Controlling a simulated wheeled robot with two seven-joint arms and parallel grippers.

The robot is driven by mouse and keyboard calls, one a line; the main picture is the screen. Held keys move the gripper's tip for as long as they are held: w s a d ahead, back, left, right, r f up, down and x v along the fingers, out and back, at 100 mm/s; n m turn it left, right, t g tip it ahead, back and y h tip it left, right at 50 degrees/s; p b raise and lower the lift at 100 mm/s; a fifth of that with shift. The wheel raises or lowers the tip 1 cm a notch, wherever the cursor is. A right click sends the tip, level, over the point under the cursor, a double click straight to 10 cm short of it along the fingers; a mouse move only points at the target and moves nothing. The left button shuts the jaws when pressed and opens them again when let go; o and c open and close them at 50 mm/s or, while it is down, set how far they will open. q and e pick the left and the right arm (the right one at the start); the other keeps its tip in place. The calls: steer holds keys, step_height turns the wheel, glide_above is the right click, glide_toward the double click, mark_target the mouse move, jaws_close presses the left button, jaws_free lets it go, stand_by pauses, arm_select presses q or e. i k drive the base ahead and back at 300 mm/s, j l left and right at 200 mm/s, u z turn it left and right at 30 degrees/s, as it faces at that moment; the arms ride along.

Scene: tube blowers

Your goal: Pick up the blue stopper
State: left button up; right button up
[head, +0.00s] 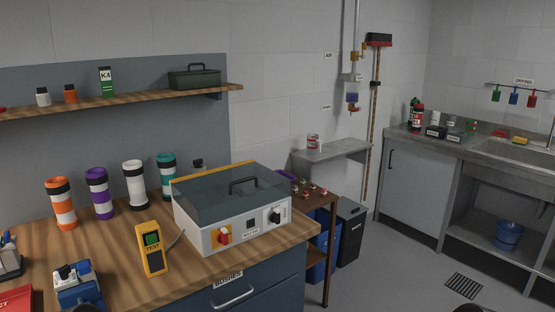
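I cannot make out a blue stopper for certain. Several small red and pale pieces (309,189) lie on a small brown side table (325,201), right of the workbench. They are too small for me to tell whether one is a blue stopper. A purple rounded thing (284,176) shows partly behind the grey-lidded machine (232,211). Neither of my grippers can be made out; only dark shapes show at the bottom edge.
The wooden workbench (190,262) holds the machine, a yellow tester (152,249), a blue device (78,287) and several banded tubes. Blue and black bins (349,232) stand by the side table. The grey floor (400,280) is clear except for a drain grate (464,286).

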mark_target(84, 268)
steer(key=u, duration=1.25)
steer(key=i+z, duration=0.2)
steer(key=z, duration=0.25)
steer(key=i+j+z, duration=0.1)
steer(key=z, duration=0.35)
steer(key=i+j, duration=0.05)
steer(key=i, duration=0.05)
